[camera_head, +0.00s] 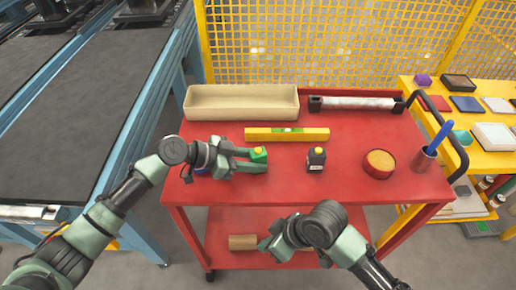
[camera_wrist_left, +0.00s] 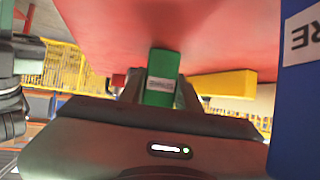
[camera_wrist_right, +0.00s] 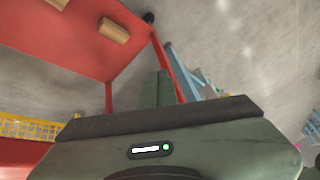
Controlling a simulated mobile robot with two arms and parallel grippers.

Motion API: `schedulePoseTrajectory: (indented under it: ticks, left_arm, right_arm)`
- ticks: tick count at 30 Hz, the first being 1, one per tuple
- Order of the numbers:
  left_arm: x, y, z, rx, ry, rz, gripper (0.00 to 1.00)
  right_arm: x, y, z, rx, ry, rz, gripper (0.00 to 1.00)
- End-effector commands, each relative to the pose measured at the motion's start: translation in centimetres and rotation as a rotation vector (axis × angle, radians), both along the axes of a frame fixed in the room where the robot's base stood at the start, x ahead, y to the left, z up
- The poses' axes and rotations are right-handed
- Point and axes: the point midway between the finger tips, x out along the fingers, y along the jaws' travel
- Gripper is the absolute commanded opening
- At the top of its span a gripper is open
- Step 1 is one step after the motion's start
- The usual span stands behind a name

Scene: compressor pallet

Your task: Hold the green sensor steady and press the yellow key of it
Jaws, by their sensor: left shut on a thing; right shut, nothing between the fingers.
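The green sensor (camera_head: 260,157) stands on the red cart top, its yellow key (camera_head: 259,150) facing up. My left gripper (camera_head: 262,158) is shut on the sensor, with a finger on either side. In the left wrist view the green sensor (camera_wrist_left: 161,80) shows a white label between the fingers; its key is hidden there. My right gripper (camera_head: 265,246) is shut and empty, low in front of the cart, well below and apart from the sensor. Its closed fingers (camera_wrist_right: 163,88) show in the right wrist view against the floor and a cart leg.
A dark sensor (camera_head: 316,161) with a yellow key stands to the right. A blue labelled block (camera_wrist_left: 298,100) is close beside my left gripper. A yellow level (camera_head: 257,135) and a beige tray (camera_head: 240,113) lie behind. A red round tin (camera_head: 379,163) stands farther right.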

Motion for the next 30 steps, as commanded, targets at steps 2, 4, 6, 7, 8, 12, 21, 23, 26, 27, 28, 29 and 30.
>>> schedulePoseTrajectory:
  ticks: [2,4,6,7,8,12,21,23,26,27,28,29,30]
  left_arm:
    - [0.0,0.0,-0.1,0.001,0.000,0.000,0.10]
    - [0.0,0.0,-0.1,0.001,0.000,0.000,0.10]
    - [0.0,0.0,0.0,0.001,0.000,0.000,0.10]
    - [0.0,0.0,0.0,0.000,0.000,0.000,0.10]
    - [0.0,0.0,0.0,0.000,0.000,0.000,0.10]
    - [0.0,0.0,0.0,0.001,0.000,0.000,0.10]
    - [0.0,0.0,-0.1,0.001,0.002,0.000,0.10]
    - [0.0,0.0,-0.1,0.001,0.002,0.000,0.10]
    - [0.0,0.0,-0.1,0.001,0.002,0.000,0.10]
    - [0.0,0.0,-0.1,0.001,0.002,0.000,0.10]
    - [0.0,0.0,-0.1,0.001,0.002,0.000,0.10]
    - [0.0,0.0,-0.1,0.002,0.002,0.000,0.10]
    - [0.0,0.0,-0.1,0.001,0.002,0.000,0.10]
  right_arm:
    - [0.8,0.8,4.3,-0.001,-0.077,0.104,0.00]
    - [3.2,1.1,6.9,-0.013,-0.155,0.156,0.00]
    - [5.8,1.1,9.2,-0.027,-0.231,0.189,0.00]
    - [7.0,1.2,10.3,-0.033,-0.263,0.202,0.00]
    - [8.0,1.2,11.3,-0.040,-0.295,0.215,0.00]
    - [12.7,1.3,16.5,-0.069,-0.441,0.270,0.00]
    - [18.3,1.4,25.7,-0.127,-0.660,0.364,0.00]
    - [18.7,1.4,26.7,-0.134,-0.682,0.373,0.00]
    - [19.1,1.4,27.6,-0.142,-0.702,0.385,0.00]
    - [19.2,1.4,27.8,-0.144,-0.706,0.386,0.00]
    - [19.2,1.4,27.9,-0.145,-0.708,0.387,0.00]
    - [19.2,1.4,27.9,-0.144,-0.709,0.388,0.00]
    - [19.2,1.4,27.9,-0.145,-0.709,0.388,0.00]
